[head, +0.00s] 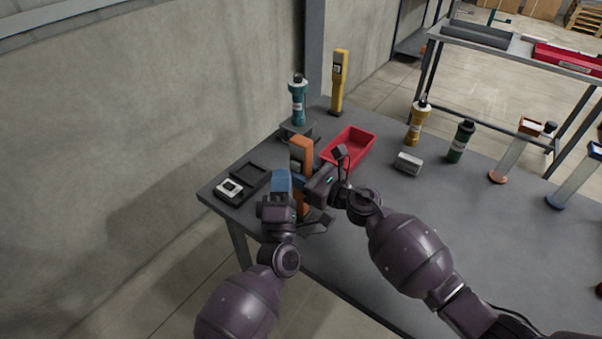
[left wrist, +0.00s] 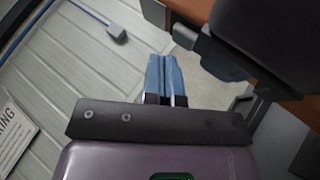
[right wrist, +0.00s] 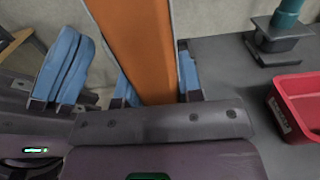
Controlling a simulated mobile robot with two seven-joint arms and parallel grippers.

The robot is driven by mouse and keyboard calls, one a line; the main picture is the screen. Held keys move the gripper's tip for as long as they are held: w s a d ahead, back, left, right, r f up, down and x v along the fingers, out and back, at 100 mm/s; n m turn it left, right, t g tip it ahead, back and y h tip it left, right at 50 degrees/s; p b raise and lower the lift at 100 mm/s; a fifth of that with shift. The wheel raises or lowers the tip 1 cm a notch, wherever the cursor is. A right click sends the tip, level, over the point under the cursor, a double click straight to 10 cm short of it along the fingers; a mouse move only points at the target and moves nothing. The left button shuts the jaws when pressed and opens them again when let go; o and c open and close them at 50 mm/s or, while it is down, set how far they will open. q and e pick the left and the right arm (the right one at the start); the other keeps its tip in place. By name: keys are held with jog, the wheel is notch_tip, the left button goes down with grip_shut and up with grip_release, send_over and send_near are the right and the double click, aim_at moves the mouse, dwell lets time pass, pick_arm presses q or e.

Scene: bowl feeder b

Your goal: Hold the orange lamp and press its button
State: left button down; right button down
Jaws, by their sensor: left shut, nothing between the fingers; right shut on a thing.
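The orange lamp (head: 302,152) stands upright, raised in front of my body near the left end of the table. My right gripper (head: 301,181) is shut on it; in the right wrist view its blue fingers lie on both sides of the orange body (right wrist: 138,45). My left gripper (head: 281,180) is shut and empty, just left of the lamp. Its closed blue fingertips also show in the right wrist view (right wrist: 64,65) and in the left wrist view (left wrist: 165,75), apart from the lamp as far as I can tell. The lamp's button is not visible.
A red tray (head: 349,152) lies behind the lamp. A black tray with a white item (head: 230,188) is at the left edge. The table's right front is clear.

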pick_arm(q)
jog(key=shift+w+d, duration=0.1)
dwell(0.5)
jog(key=shift+w+d, duration=0.2)
jog(key=shift+w, duration=0.05)
jog(key=shift+w+d, duration=0.15)
jog(key=shift+w, duration=0.1)
dwell(0.8)
jog(key=shift+s+a, duration=0.45)
jog(key=shift+s, duration=0.2)
jog(key=s+a, duration=0.2)
jog(key=s, duration=0.1)
jog(key=s+a, duration=0.1)
jog(key=shift+s+a, duration=0.25)
jog(key=shift+s, duration=0.15)
dwell(0.4)
